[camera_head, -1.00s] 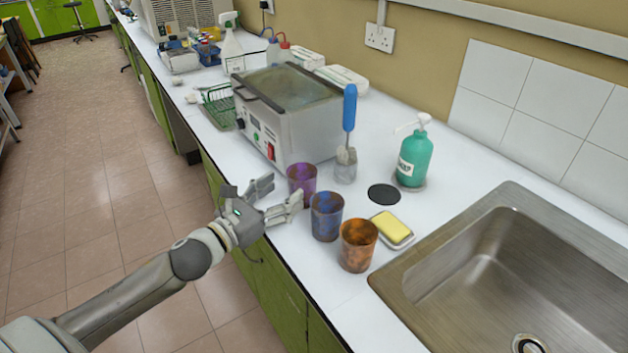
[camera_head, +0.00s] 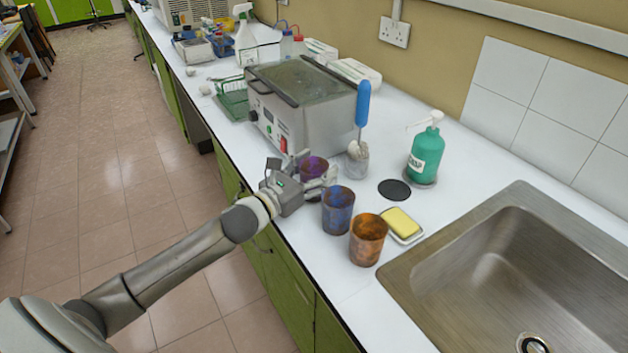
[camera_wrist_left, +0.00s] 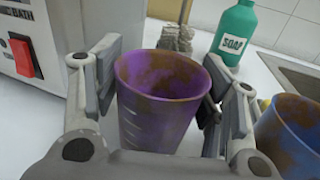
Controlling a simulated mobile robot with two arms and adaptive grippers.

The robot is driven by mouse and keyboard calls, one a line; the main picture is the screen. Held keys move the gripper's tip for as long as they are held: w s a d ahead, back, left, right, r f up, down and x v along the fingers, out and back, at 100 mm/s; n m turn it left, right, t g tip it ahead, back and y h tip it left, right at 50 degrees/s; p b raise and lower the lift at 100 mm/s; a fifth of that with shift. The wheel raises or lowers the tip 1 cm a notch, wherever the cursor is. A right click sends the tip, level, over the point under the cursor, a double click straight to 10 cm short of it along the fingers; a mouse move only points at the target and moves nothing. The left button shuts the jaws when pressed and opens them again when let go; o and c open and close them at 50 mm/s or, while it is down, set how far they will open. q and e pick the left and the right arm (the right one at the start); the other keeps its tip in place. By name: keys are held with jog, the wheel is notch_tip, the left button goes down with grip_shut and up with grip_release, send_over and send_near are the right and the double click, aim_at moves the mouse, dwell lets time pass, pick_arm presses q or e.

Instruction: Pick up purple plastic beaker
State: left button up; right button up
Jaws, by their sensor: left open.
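The purple plastic beaker (camera_head: 313,168), stained brown, stands on the white counter in front of the metal bath. In the left wrist view the purple beaker (camera_wrist_left: 160,98) is upright between the two fingers of my left gripper (camera_wrist_left: 158,95). The fingers are open, one on each side, with a gap at the left; whether the right finger touches the beaker I cannot tell. In the head view my left gripper (camera_head: 314,168) partly hides the beaker. My right gripper is not in view.
A blue beaker (camera_head: 338,211) and an orange beaker (camera_head: 367,240) stand close to the right. The metal bath (camera_head: 305,110) is behind. A brush in a glass (camera_head: 357,160), green soap bottle (camera_head: 425,155), yellow sponge (camera_head: 401,222) and sink (camera_head: 500,270) are nearby.

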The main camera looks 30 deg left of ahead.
pick_arm(q)
jog(key=shift+x, duration=1.35)
jog(key=c, duration=0.7)
